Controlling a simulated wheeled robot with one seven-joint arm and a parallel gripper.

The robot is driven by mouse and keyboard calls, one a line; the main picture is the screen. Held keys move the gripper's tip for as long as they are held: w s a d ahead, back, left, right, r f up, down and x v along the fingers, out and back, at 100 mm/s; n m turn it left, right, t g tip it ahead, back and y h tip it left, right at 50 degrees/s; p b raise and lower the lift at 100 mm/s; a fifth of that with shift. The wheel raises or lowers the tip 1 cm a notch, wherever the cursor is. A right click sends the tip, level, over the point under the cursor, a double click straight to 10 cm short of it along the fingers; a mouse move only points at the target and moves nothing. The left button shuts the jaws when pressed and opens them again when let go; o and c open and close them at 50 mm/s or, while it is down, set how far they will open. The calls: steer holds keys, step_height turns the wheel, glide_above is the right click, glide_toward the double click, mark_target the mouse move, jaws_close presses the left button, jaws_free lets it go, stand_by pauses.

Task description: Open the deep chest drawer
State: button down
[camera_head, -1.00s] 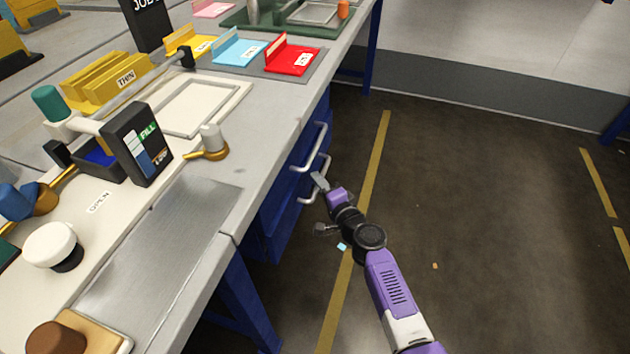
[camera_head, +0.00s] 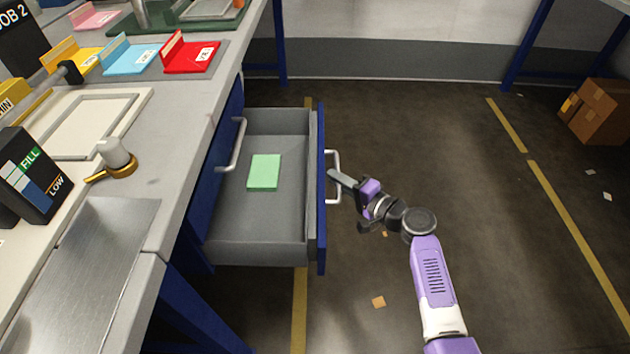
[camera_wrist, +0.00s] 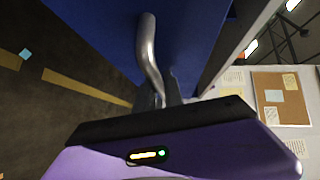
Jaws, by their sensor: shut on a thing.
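The deep chest drawer (camera_head: 264,222) is pulled far out from the blue chest under the bench in the head view. Its grey inside shows, with a green block (camera_head: 264,172) lying on its floor. Its blue front carries a silver handle (camera_head: 336,160). My gripper (camera_head: 338,178) is at that handle, shut on it, on the right side of the front. In the wrist view the handle (camera_wrist: 149,50) runs down to the fingers (camera_wrist: 165,98), and the blue front fills the upper middle. The exact finger contact is partly hidden.
A second drawer handle (camera_head: 238,145) shows on the chest, above the open drawer. The bench top (camera_head: 190,140) with its trays overhangs at left. A cardboard box (camera_head: 597,112) stands on the floor at far right. The floor right of my arm is mostly clear.

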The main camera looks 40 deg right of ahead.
steer(key=shift+s+d+f, duration=0.1)
steer(key=shift+s+d, duration=0.7)
steer(key=shift+d, duration=0.3)
steer(key=c, duration=1.7)
jaws_free()
steer(key=s, duration=0.2)
steer(key=s+p, duration=0.1)
steer(key=s, duration=0.2)
steer(key=s+d+r, duration=0.1)
steer(key=s, duration=0.1)
steer(key=shift+s+r+p, duration=0.1)
steer(key=shift+s+p, duration=0.2)
steer(key=shift+s, duration=0.05)
